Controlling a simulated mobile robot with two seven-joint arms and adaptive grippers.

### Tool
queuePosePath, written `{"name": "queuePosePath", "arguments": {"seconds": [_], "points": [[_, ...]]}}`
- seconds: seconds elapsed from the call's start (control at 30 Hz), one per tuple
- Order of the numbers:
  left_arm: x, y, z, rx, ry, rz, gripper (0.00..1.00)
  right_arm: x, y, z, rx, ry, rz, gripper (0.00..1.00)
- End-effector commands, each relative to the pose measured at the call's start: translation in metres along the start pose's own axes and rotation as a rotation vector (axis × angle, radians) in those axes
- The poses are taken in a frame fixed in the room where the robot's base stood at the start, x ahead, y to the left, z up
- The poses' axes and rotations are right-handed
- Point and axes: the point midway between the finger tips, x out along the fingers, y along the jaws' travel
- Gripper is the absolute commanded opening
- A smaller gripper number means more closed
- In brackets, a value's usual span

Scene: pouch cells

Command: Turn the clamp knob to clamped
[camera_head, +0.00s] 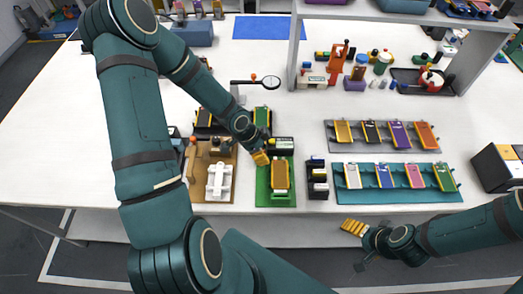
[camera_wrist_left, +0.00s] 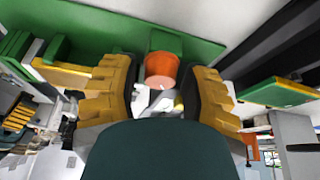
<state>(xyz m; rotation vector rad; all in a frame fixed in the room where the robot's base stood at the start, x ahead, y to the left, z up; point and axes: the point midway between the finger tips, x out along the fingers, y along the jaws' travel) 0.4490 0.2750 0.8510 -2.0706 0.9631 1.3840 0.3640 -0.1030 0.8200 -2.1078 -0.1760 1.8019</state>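The orange clamp knob (camera_wrist_left: 160,70) shows in the left wrist view, beside a green surface (camera_wrist_left: 100,30). My left gripper (camera_wrist_left: 158,95) is open there, with one yellow finger on each side of the knob and a gap on both sides. In the head view my left gripper (camera_head: 260,158) is at the upper left of the green fixture (camera_head: 276,200), which holds an orange-yellow cell (camera_head: 280,176). The gripper and arm hide the knob in that view. My right gripper (camera_head: 353,227) is in front of the table edge, away from the fixture; its finger opening is unclear.
A brown fixture (camera_head: 230,190) with a white part stands left of the green one. A black block rack (camera_head: 317,180) stands to its right. A teal tray (camera_head: 398,196) and grey tray (camera_head: 385,148) hold pouch cells. The white table (camera_head: 80,150) is clear at left.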

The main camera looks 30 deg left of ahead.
Motion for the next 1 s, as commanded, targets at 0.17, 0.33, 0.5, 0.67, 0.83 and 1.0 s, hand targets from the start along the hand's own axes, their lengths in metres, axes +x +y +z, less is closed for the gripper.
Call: {"name": "queuePosePath", "arguments": {"seconds": [0.17, 0.33, 0.5, 0.67, 0.83, 1.0], "points": [[-0.001, 0.000, 0.000, -0.001, 0.000, -0.001, 0.46, 0.000, 0.000, 0.000, 0.000, -0.001, 0.000, 0.86], [-0.010, -0.001, 0.000, -0.003, 0.000, -0.003, 0.46, 0.000, 0.000, 0.000, -0.001, -0.001, 0.000, 0.86], [-0.032, -0.001, 0.001, -0.004, 0.000, -0.004, 0.46, 0.000, 0.000, 0.000, 0.000, 0.000, 0.000, 0.86], [-0.057, -0.002, 0.001, -0.006, 0.000, -0.005, 0.46, 0.000, 0.000, 0.000, 0.000, 0.000, 0.000, 0.86], [-0.083, -0.002, 0.001, -0.005, -0.001, -0.005, 0.46, 0.000, 0.000, 0.000, 0.000, 0.000, 0.000, 0.86], [-0.104, -0.002, 0.001, -0.004, -0.001, -0.005, 0.46, 0.000, 0.000, 0.000, 0.000, 0.000, 0.000, 0.86]]}}
